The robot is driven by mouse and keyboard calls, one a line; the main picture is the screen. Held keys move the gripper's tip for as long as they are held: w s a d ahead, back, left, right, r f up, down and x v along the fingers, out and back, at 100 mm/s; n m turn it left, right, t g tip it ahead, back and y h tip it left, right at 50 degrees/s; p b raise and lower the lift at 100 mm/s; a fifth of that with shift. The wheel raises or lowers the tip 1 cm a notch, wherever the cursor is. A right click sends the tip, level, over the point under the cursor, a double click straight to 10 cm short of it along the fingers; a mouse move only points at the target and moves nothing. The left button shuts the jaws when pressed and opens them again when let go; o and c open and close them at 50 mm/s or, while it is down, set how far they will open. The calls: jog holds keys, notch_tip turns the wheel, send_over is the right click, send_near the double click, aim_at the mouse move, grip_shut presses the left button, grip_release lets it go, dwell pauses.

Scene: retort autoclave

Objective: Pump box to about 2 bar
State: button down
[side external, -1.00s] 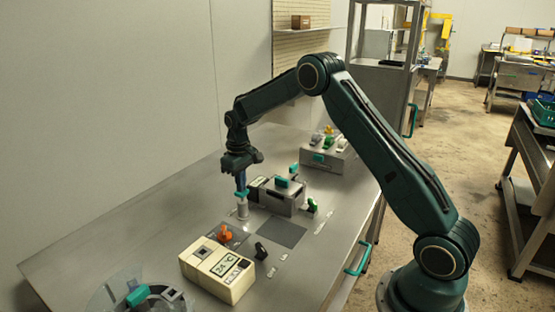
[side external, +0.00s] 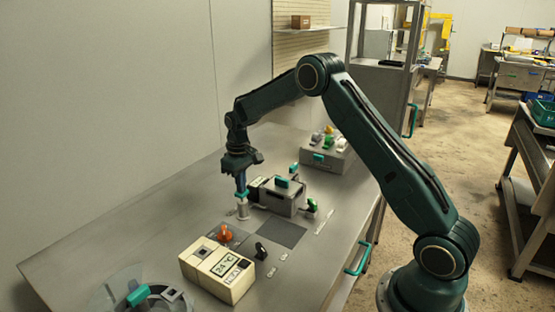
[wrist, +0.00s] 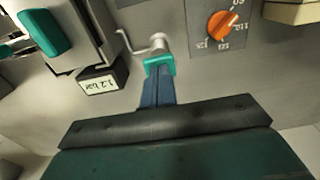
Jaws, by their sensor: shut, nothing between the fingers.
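The pump is a pale upright cylinder (side external: 243,210) with a teal handle on top, standing on the steel bench. It also shows in the wrist view (wrist: 158,45), with a thin hose or rod at its side. My gripper (side external: 241,190) points down right over the pump, shut and empty, its blue fingertips at the teal handle (wrist: 158,65). I cannot tell whether they press on it. The grey box (side external: 284,198) with a teal lid handle stands just right of the pump. A small gauge display (wrist: 102,81) beside it appears to read 1.2 bar.
A cream controller (side external: 217,270) showing 24 °C stands in front. An orange dial (wrist: 223,25) sits on a dark plate near the pump. A black lever (side external: 261,250) and a dark square pad (side external: 281,232) lie to the right. Another grey box (side external: 326,155) stands behind.

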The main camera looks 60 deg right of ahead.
jog(key=shift+f, duration=0.8)
jog(key=shift+r, duration=0.9)
dwell(0.3)
